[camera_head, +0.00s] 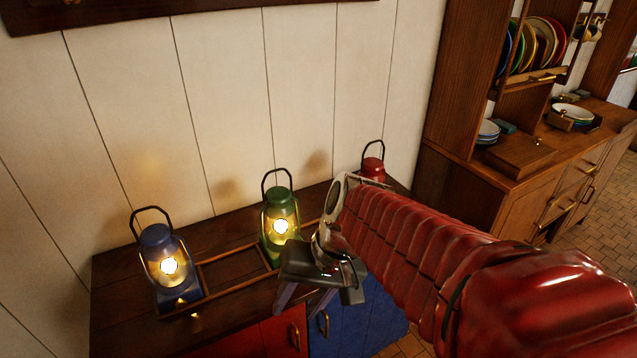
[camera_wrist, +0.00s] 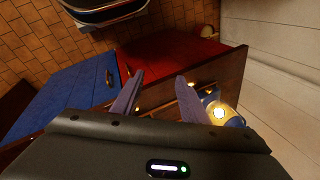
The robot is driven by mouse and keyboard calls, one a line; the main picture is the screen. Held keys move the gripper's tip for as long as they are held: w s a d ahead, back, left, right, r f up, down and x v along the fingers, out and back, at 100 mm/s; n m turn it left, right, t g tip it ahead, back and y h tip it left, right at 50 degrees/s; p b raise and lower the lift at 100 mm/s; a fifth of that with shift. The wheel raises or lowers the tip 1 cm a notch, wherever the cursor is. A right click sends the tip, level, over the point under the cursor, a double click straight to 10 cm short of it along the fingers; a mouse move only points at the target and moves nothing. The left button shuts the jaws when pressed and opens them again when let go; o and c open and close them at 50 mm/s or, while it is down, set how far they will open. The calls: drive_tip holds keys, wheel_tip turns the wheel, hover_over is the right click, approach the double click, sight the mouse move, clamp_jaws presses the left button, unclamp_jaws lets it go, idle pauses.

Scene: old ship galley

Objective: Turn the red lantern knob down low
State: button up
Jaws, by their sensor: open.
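The red lantern (camera_head: 373,169) stands at the right end of the wooden counter. Only its red top and dark handle show; my arm hides its lower part, and I cannot see its knob. My gripper (camera_head: 304,300) is open and empty, in front of the counter and lower left of the red lantern in the picture. In the wrist view, the two fingers of my gripper (camera_wrist: 157,88) are spread apart with no object held between them. The red lantern does not show in the wrist view.
A lit green lantern (camera_head: 279,200) and a lit blue lantern (camera_head: 158,237) stand on the counter (camera_head: 118,305); the blue one also shows in the wrist view (camera_wrist: 238,121). Red (camera_wrist: 180,58) and blue cupboard doors (camera_wrist: 62,98) are below. A dish cabinet (camera_head: 450,200) stands at right.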

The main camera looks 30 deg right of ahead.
wheel_tip(320, 180, up, 6)
drive_tip(key=s+n+t+h, duration=0.2)
drive_tip(key=n+t+h, duration=0.1)
drive_tip(key=n, duration=0.1)
drive_tip(key=shift+d+n+h, duration=0.15)
drive_tip(key=shift+n+h, duration=0.15)
